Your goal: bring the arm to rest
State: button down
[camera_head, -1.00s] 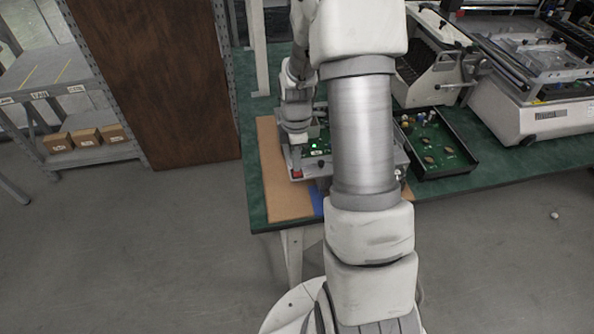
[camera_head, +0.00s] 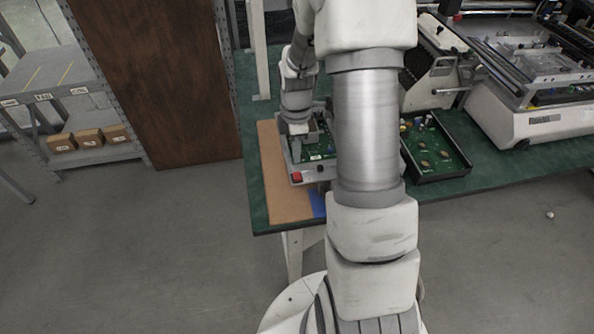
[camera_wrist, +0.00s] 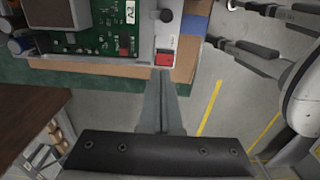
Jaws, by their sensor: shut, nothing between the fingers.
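My gripper (camera_wrist: 165,76) is shut and empty in the wrist view, its two fingers together. The fingertips appear close to the red button on the corner of a grey board fixture; whether they touch it I cannot tell. In the head view my gripper (camera_head: 299,130) is over the left part of the fixture (camera_head: 313,172), partly hidden by my own wrist. The fixture holds a green circuit board (camera_wrist: 95,35) with a white A2 label. The red button (camera_wrist: 165,58) also shows at the fixture's front left corner in the head view (camera_head: 296,177).
The green table (camera_head: 258,190) carries a brown mat (camera_head: 283,200), a black tray (camera_head: 455,168) of parts at the right, and larger machines (camera_head: 540,110) behind it. A shelf (camera_head: 60,100) with several small boxes and a brown panel (camera_head: 160,80) stand at the left.

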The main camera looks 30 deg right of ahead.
jog(key=shift+r+p, duration=0.3)
jog(key=shift+r, duration=0.4)
jog(key=s+a+r+m+t, duration=0.1)
jog(key=s+a+r+m, duration=0.2)
jog(key=r, duration=0.5)
jog(key=s+a+r+m+t, duration=0.1)
jog(key=s+a+r+m, duration=0.25)
jog(key=r, duration=0.45)
jog(key=s+a+r+m+t, duration=0.1)
jog(key=s+a+r+m, duration=0.2)
jog(key=s, duration=0.3)
jog(key=s+a+r+m+t, duration=0.2)
jog(key=s+a+r+m, duration=0.1)
jog(key=s+r+m, duration=0.2)
jog(key=shift+s+t, duration=0.3)
jog(key=shift+s, duration=0.3)
